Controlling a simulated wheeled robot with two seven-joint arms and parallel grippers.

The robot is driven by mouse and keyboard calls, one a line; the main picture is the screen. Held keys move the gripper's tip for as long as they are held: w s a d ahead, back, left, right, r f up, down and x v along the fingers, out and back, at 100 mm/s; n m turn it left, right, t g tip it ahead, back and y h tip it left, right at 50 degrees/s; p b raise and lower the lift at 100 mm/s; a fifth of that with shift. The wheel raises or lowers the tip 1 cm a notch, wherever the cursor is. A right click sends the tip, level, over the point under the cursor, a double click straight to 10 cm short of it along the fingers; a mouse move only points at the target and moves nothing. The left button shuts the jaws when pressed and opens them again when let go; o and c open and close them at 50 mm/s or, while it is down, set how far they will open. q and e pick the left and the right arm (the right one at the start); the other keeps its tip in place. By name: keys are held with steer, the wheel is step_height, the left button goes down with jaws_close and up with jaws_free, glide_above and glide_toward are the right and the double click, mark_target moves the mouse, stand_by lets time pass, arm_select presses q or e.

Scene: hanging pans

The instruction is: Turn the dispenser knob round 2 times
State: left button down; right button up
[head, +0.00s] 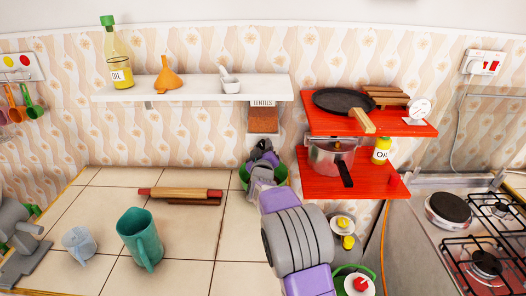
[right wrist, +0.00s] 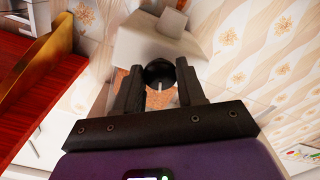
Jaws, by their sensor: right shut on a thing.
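The lentils dispenser (head: 263,120) is mounted on the wall under the white shelf, with brown lentils behind its clear front. In the right wrist view its round black knob (right wrist: 158,74) sits between my fingers, with a pale mark on its face. My right gripper (head: 263,156) is just below the dispenser in the head view and hides the knob there. In the right wrist view my right gripper (right wrist: 160,88) is shut on the knob, one finger on each side. My left gripper is not in view.
A white shelf (head: 190,86) with an oil bottle and orange funnel is above. Red shelves (head: 365,125) with a pan and pot stand close on the right. A green container (head: 244,177) is behind my right arm.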

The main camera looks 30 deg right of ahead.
steer(key=shift+m+b, duration=0.65)
steer(key=shift+m, duration=1.25)
steer(key=o, duration=1.1)
steer(key=shift+c, duration=0.2)
steer(key=shift+s+a, duration=0.1)
steer(key=p+v, duration=0.1)
steer(key=v, duration=0.6)
steer(key=shift+s, duration=0.2)
